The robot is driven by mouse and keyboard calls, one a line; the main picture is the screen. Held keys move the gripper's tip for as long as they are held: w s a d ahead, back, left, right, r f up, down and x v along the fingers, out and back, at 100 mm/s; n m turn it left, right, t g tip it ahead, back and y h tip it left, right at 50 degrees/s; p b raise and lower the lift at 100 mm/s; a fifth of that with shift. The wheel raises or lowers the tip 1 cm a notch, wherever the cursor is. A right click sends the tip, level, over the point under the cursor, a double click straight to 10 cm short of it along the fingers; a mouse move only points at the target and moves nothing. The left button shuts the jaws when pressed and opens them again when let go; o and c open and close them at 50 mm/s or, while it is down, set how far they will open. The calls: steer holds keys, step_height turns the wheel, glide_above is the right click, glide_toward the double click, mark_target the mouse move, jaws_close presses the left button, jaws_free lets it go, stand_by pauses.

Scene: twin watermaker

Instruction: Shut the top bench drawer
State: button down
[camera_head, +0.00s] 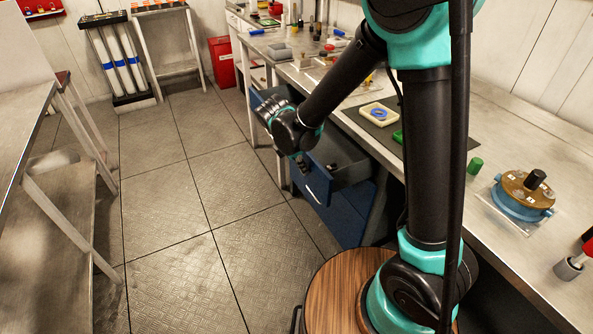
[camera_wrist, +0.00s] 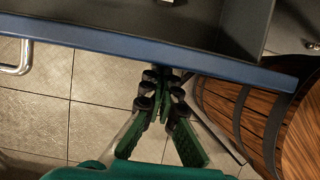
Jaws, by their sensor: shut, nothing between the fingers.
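The top bench drawer (camera_head: 345,160) stands pulled out from under the bench, with its blue front (camera_head: 313,178) facing the aisle. In the wrist view, its blue front edge (camera_wrist: 150,45) crosses the top of the picture, with the dark grey inside behind it. A metal handle (camera_wrist: 22,58) shows at the left. My gripper (camera_head: 302,165) is at the outer side of the drawer front. In the wrist view, my gripper (camera_wrist: 165,78) is shut and empty, its tips close under the front edge. I cannot tell whether they touch it.
Another blue drawer front (camera_head: 340,217) lies below. The metal bench (camera_head: 500,140) runs along the right, with a green cylinder (camera_head: 475,166) and a brown and blue device (camera_head: 524,194) on it. The tiled floor (camera_head: 190,220) is clear to the left. My round wooden base is close by.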

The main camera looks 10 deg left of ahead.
steer(key=w+d, duration=0.3)
steer(key=d, duration=0.1)
steer(key=w+d, duration=0.3)
steer(key=d, duration=0.1)
steer(key=w+d, duration=0.3)
steer(key=d, duration=0.1)
steer(key=shift+w+d, duration=0.15)
steer(key=shift+d, duration=0.2)
steer(key=shift+s+a, duration=0.2)
steer(key=shift+a, duration=0.15)
steer(key=s+a, duration=0.1)
steer(key=s+a+r, duration=0.1)
steer(key=a, duration=0.1)
steer(key=shift+s+a+r, duration=0.1)
steer(key=shift+s, duration=0.1)
steer(key=v, duration=0.8)
steer(key=t+h, duration=0.3)
steer(key=h, duration=0.1)
glide_toward(332, 161)
steer(key=w+d, duration=0.2)
steer(key=shift+d, duration=0.3)
steer(key=shift+w+d, duration=0.3)
steer(key=shift+d, duration=0.2)
steer(key=shift+w+d, duration=0.3)
steer(key=shift+d, duration=0.2)
steer(key=shift+w+d, duration=0.5)
steer(key=shift+d, duration=0.1)
